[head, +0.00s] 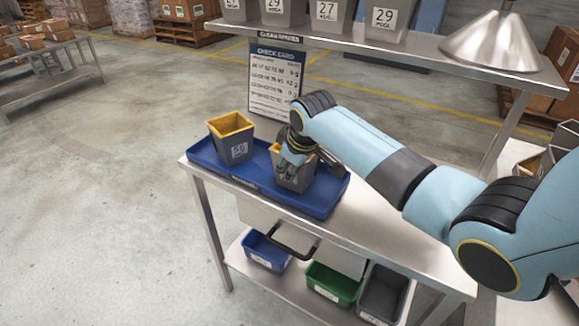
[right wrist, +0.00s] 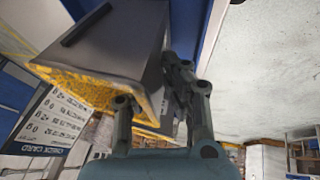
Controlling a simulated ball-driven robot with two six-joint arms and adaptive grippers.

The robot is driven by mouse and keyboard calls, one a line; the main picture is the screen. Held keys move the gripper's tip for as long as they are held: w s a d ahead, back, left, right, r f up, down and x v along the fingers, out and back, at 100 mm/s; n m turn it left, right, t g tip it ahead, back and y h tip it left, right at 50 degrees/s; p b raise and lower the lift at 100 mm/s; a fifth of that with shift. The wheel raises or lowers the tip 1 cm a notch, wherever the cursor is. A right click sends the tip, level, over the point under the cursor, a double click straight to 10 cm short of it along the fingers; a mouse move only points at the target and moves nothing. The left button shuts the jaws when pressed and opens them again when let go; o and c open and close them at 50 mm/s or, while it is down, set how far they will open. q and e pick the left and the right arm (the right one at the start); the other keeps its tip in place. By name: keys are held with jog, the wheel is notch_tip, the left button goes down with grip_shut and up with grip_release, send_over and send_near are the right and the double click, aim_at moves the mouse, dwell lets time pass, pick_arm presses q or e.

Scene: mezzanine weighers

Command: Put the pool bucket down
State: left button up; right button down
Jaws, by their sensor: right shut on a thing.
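The pool bucket (head: 304,181) is a grey tapered bucket with a yellow inside, upright at the right part of the blue tray (head: 325,205). My right gripper (head: 290,170) reaches it from above and is shut on its wall. In the right wrist view the bucket (right wrist: 125,42) shows its grey side and yellow rim by the fingers (right wrist: 155,90). I cannot tell whether its base touches the tray; the arm and fingers hide part of it. My left gripper is not in view.
A similar bucket (head: 237,151) with a number label stands on the tray's left part. A check card (head: 275,85) stands behind. A shelf above holds numbered buckets (head: 328,14) and a metal cone (head: 490,42). Blue, green (head: 333,283) and grey bins sit below the metal table.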

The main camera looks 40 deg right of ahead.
jog(key=shift+f, duration=0.1)
jog(key=c, duration=1.9)
grip_release()
jog(key=shift+f, duration=0.1)
jog(key=o, duration=0.4)
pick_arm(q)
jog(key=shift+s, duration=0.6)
pick_arm(e)
jog(key=shift+o, duration=0.2)
jog(key=shift+s+r, duration=0.1)
jog(key=shift+r, duration=0.15)
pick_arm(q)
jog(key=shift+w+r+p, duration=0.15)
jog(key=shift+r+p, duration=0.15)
pick_arm(e)
jog(key=v, duration=1.1)
jog(key=shift+r, duration=0.25)
jog(key=shift+s, duration=0.1)
jog(key=shift+a, duration=0.1)
